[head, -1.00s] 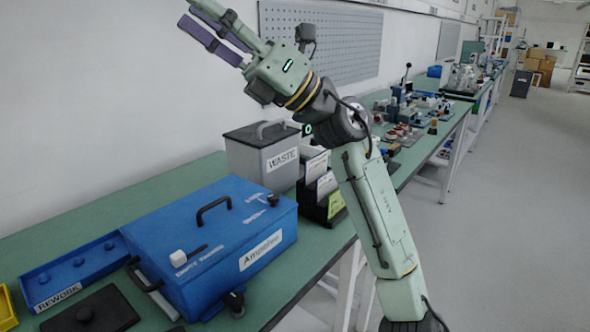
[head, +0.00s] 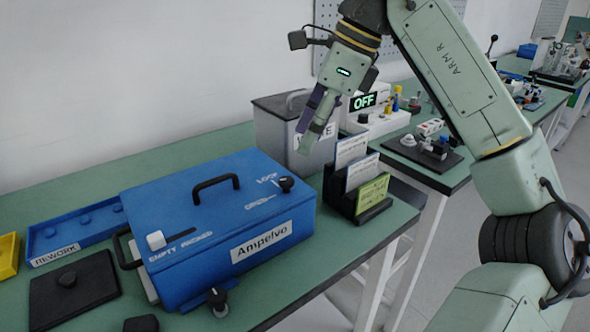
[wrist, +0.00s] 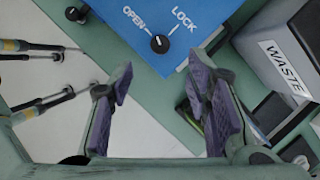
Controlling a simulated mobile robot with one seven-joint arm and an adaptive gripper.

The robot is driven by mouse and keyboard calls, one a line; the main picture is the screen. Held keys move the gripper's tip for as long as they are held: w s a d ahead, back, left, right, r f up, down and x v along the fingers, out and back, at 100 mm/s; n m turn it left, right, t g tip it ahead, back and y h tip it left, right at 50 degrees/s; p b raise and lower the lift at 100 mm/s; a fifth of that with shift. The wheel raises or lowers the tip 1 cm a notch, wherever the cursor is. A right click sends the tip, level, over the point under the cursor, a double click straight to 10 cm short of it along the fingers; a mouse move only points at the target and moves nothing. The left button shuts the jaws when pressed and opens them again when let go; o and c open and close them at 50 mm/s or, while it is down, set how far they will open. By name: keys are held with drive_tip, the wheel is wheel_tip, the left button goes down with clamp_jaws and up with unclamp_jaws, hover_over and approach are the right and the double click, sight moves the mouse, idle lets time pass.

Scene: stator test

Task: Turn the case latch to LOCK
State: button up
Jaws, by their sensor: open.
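The blue Ampelvo case (head: 215,215) stands on the green bench, lid down. Its latch is a small round black knob (head: 286,184) at the lid's right corner. The wrist view shows the knob (wrist: 160,44) near the top middle, between the printed words OPEN and LOCK; I cannot tell for sure which way it points. My gripper (head: 312,128) points down above the bench, near the case's right end and in front of the waste bin. In the wrist view my gripper (wrist: 162,88) is open and empty, with its purple-padded fingers apart and the knob beyond their tips.
The grey WASTE bin (head: 275,135) stands behind the case's right end. A black card holder (head: 345,200) stands to the right. A white slider (head: 156,240) and a black handle (head: 215,182) rise from the lid. A blue REWORK tray (head: 75,237) lies left.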

sight(286, 179)
drive_tip(key=x, duration=0.8)
drive_tip(key=shift+w+a+f, duration=0.1)
drive_tip(key=shift+a+f, duration=0.05)
drive_tip(key=shift+f, duration=0.15)
drive_tip(key=shift+c, duration=0.5)
clamp_jaws()
